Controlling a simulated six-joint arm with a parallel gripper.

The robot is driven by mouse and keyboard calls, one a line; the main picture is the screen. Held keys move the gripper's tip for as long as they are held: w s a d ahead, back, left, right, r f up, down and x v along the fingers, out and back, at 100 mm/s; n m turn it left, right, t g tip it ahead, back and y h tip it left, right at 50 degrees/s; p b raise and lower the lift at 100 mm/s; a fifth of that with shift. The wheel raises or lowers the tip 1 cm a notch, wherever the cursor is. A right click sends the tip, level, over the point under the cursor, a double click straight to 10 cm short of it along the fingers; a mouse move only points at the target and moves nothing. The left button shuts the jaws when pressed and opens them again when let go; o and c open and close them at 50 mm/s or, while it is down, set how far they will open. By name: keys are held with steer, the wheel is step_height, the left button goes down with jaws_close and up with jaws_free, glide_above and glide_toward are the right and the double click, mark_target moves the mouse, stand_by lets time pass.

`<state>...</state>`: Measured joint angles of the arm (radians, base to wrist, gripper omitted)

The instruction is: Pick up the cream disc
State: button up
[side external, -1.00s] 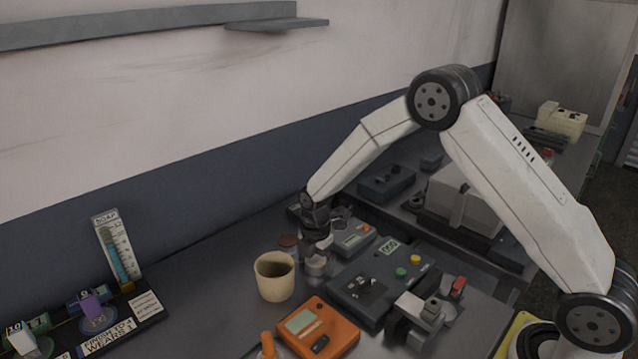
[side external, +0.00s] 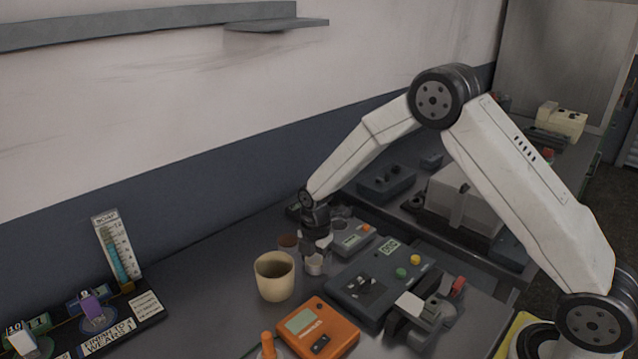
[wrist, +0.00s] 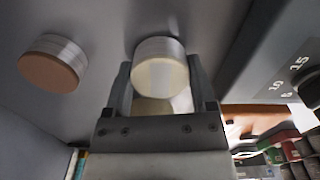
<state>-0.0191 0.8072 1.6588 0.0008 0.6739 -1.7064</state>
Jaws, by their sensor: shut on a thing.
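The cream disc (wrist: 160,76) is a short cylinder with a pale cream face and silvery sides. In the wrist view it sits between the two fingers of my gripper (wrist: 162,70), which is shut on it. In the side view my gripper (side external: 316,250) points down at the dark worktop, and the disc (side external: 315,266) shows small at its lower end. I cannot tell whether the disc touches the surface under it.
A brown-faced disc (wrist: 53,65) stands to the left of the cream one. A cream mug (side external: 275,284), an orange instrument (side external: 318,335) and a dark grey device (side external: 372,285) stand close by. The worktop left of the mug (side external: 205,290) is clear.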

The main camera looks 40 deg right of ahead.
steer(key=shift+r, duration=0.65)
steer(key=s+r, duration=1.1)
steer(key=s, duration=0.3)
steer(key=shift+r, duration=0.2)
steer(key=shift+d, duration=0.1)
stand_by(0.6)
steer(key=w+a+r, duration=0.2)
steer(key=w+a, duration=0.2)
steer(key=w, duration=0.3)
steer(key=w+a+r, duration=0.3)
steer(key=w+a, duration=0.2)
steer(key=w, duration=0.3)
steer(key=shift+w, duration=0.2)
